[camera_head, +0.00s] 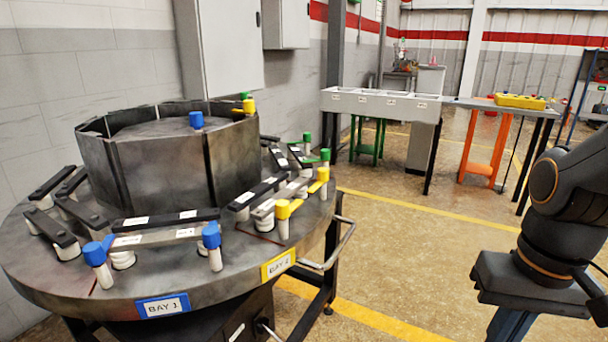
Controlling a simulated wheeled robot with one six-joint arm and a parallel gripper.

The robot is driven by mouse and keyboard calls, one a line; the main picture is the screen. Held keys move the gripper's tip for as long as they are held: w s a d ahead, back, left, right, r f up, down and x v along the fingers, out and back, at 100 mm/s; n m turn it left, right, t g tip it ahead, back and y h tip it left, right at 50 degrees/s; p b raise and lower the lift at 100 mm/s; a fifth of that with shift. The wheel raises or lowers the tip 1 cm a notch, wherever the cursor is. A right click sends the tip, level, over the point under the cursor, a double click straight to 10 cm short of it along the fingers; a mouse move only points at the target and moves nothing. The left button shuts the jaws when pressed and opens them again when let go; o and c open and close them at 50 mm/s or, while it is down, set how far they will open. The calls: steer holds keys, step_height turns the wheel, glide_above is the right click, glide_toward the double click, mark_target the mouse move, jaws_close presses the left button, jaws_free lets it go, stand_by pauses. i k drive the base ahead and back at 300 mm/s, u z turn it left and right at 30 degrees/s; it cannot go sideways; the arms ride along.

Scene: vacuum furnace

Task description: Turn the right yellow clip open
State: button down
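Two yellow clips stand at the Bay 2 section of the round metal table (200,283). The right yellow clip (319,184) sits at the table's right edge on a pale post, beside the far end of a bar assembly. The left yellow clip (286,208) is nearer, also on a pale post. The clips are small here, and I cannot tell for sure whether each is turned open or closed. My arm shows at the right edge, well apart from the table. My gripper is outside the picture.
Blue clips (211,236) stand at Bay 1 and green clips (324,155) at the far right of the table. A dark drum (170,165) rises mid-table. A metal handle (335,248) juts from the right side. Floor between the table and my arm is clear.

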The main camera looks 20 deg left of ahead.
mark_target(322, 175)
steer(key=u, duration=0.45)
steer(key=i, duration=1.1)
steer(key=u, duration=0.5)
